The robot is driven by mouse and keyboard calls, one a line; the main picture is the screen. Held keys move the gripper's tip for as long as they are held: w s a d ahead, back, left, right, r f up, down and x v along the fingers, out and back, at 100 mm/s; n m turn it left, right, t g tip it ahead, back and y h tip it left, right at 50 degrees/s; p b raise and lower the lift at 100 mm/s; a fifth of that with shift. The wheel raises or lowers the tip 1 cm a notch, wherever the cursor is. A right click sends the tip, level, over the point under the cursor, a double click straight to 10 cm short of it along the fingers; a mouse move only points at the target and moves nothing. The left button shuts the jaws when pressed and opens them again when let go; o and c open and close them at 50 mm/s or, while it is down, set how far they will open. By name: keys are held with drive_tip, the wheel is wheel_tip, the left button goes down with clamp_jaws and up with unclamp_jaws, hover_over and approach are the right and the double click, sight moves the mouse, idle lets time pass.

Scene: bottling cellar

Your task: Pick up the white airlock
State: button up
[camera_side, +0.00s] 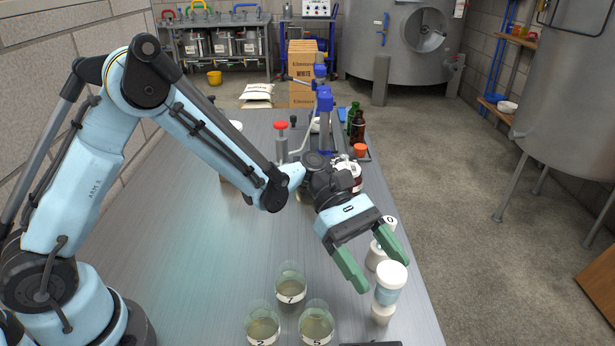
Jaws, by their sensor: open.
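My gripper (381,273) has two green fingers, spread apart and pointing down toward the table's right edge. A white-topped cylindrical piece with a pale blue middle (387,296) stands upright just past the fingertips. A second white piece (374,257) stands behind it, partly hidden by the fingers, near a white round top marked with a dark ring (390,222). I cannot tell for sure which of these white pieces is the airlock. Nothing is visibly held between the fingers.
Several numbered glasses of pale liquid (290,289) stand left of the gripper on the grey metal table (200,250). A red-topped capper (281,140), a blue-handled device (324,100) and brown bottles (357,128) stand farther back. The table's left middle is clear.

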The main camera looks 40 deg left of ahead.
sight(399, 295)
drive_tip(key=shift+x, duration=2.7)
drive_tip(key=shift+r, duration=0.15)
drive_tip(key=shift+c, duration=0.3)
drive_tip(key=c, duration=1)
